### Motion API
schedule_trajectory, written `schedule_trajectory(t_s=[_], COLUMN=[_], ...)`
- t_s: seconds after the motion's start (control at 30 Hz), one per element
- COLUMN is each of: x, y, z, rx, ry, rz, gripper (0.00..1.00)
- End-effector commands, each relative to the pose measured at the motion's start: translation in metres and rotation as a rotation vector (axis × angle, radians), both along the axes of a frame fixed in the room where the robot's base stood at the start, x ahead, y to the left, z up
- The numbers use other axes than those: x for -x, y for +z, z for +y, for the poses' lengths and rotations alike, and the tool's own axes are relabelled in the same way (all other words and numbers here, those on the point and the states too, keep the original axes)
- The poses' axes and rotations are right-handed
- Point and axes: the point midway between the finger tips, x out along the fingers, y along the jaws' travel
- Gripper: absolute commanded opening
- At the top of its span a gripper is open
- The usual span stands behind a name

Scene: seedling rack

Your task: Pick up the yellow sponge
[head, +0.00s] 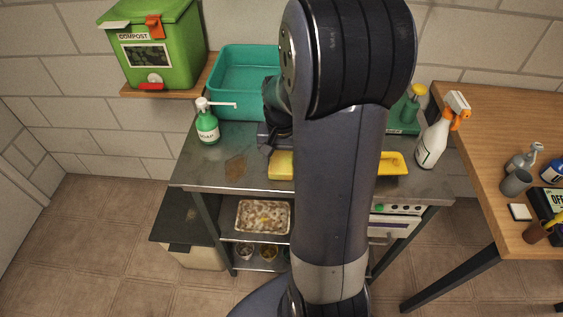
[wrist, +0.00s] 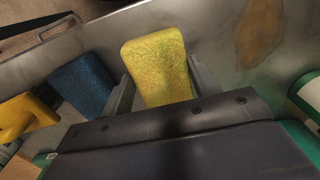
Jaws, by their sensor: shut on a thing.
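The yellow sponge (wrist: 160,62) is between the two fingers of my gripper (wrist: 162,84) in the wrist view, with a finger against each side. Its far end sticks out past the fingertips. In the head view part of the yellow sponge (head: 281,168) shows just below my gripper (head: 272,141), near the front of the steel table (head: 222,186). My arm hides much of the sponge's surroundings there. I cannot tell whether it touches the tabletop or hangs just above it.
A blue sponge (wrist: 82,85) lies left of my gripper, near a yellow object (wrist: 25,118). A soap bottle (head: 207,127), a teal basin (head: 240,83) and a spray bottle (head: 434,138) stand around the work area. A brown stain (head: 235,168) marks clear tabletop on the left.

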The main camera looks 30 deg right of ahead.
Motion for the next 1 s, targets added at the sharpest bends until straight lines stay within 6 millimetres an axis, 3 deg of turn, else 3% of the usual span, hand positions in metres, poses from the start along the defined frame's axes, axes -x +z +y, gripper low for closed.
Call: schedule_trajectory(t_s=[0.1, 0.37, 0.8, 1.0], x=[0.000, 0.000, -0.001, 0.000], y=[0.000, 0.006, 0.086, 0.100], z=[0.000, 0.000, 0.000, 0.000], rx=[0.000, 0.000, 0.001, 0.001], ry=[0.000, 0.000, 0.000, 0.000], rz=[0.000, -0.002, -0.003, -0.001], gripper=[0.33, 0.33, 0.33, 0.33])
